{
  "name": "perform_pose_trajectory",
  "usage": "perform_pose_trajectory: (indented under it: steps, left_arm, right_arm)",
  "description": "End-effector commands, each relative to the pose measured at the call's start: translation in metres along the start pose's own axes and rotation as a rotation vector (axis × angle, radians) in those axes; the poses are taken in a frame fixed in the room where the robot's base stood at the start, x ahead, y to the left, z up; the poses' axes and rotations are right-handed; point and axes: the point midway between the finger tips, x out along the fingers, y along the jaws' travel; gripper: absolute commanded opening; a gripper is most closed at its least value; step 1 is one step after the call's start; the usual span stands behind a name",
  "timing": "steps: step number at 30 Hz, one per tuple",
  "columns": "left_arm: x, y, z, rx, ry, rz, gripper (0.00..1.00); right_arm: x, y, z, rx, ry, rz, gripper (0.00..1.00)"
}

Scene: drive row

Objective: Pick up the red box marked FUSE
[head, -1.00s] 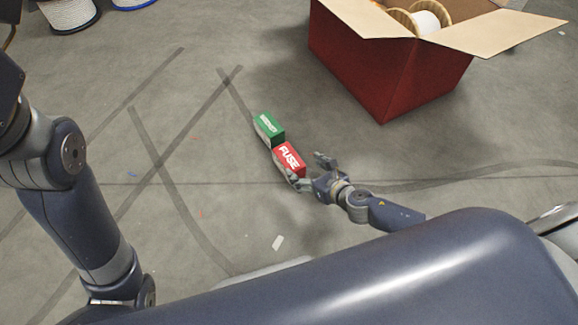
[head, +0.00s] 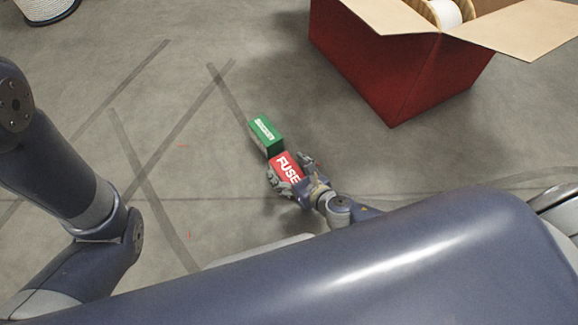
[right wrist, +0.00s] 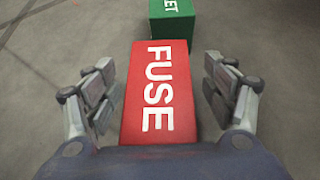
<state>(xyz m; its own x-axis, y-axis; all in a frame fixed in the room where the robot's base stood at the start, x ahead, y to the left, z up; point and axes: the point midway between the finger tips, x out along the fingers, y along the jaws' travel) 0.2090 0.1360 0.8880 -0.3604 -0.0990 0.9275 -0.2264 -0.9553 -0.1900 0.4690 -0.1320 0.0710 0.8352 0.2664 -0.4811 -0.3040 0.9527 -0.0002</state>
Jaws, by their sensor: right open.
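The red box marked FUSE (head: 287,168) lies on the floor in the middle of the head view, its white lettering facing up. In the right wrist view the red box (right wrist: 160,95) fills the centre. My right gripper (head: 290,173) is open, with one finger on each side of the box. In the right wrist view the fingers of my right gripper (right wrist: 162,98) stand apart from the box's sides with a gap on both. My left arm shows at the left of the head view, but its gripper is out of view.
A green box (head: 265,135) with a white label sits against the far end of the red box. A large red carton (head: 390,65) with open flaps stands at the upper right, a spool (head: 446,13) inside. Another spool (head: 48,8) is at the upper left. The floor left of the boxes is clear.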

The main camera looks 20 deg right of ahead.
Motion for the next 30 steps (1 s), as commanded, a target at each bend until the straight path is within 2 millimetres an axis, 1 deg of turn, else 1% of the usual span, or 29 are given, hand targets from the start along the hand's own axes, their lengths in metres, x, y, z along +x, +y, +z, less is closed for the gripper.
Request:
perform_pose_trajectory:
  steps: [8,9,11,12,14,15,16,25,30]
  left_arm:
    - [-0.0003,0.0002,-0.0009,0.0,0.002,0.0,0.71]
    - [-0.0003,0.0002,-0.0009,0.0,0.002,0.0,0.71]
    - [-0.0003,0.0002,-0.001,0.0,0.002,0.001,0.71]
    - [-0.0003,0.0003,-0.001,0.0,0.002,0.001,0.71]
    - [-0.0003,0.0003,-0.0011,0.0,0.002,0.001,0.71]
    - [-0.0003,0.0004,-0.0011,0.0,0.003,0.001,0.71]
    - [-0.0003,0.0004,-0.0011,0.0,0.003,0.001,0.71]
    - [0.0005,0.0003,-0.0008,0.0,0.003,0.001,0.71]
    - [0.0065,-0.0011,0.0016,-0.001,0.003,0.001,0.71]
  right_arm:
    - [-0.0004,0.0019,-0.0007,0.0,0.001,0.001,0.77]
    - [-0.0003,0.0019,-0.0006,0.001,0.001,0.001,0.68]
    - [-0.0003,0.0018,-0.0006,0.001,0.001,0.001,0.54]
    - [-0.0003,0.0018,-0.0006,0.001,0.0,0.001,0.45]
    - [-0.0002,0.0017,-0.0006,0.001,0.0,0.001,0.32]
    - [-0.0002,0.0017,-0.0006,0.001,0.0,0.001,0.23]
    - [-0.0002,0.0018,-0.0006,0.001,0.0,0.001,0.21]
    - [-0.0004,0.0014,0.0008,0.001,-0.001,0.001,0.21]
    - [-0.002,-0.0035,0.007,0.001,-0.001,-0.001,0.21]
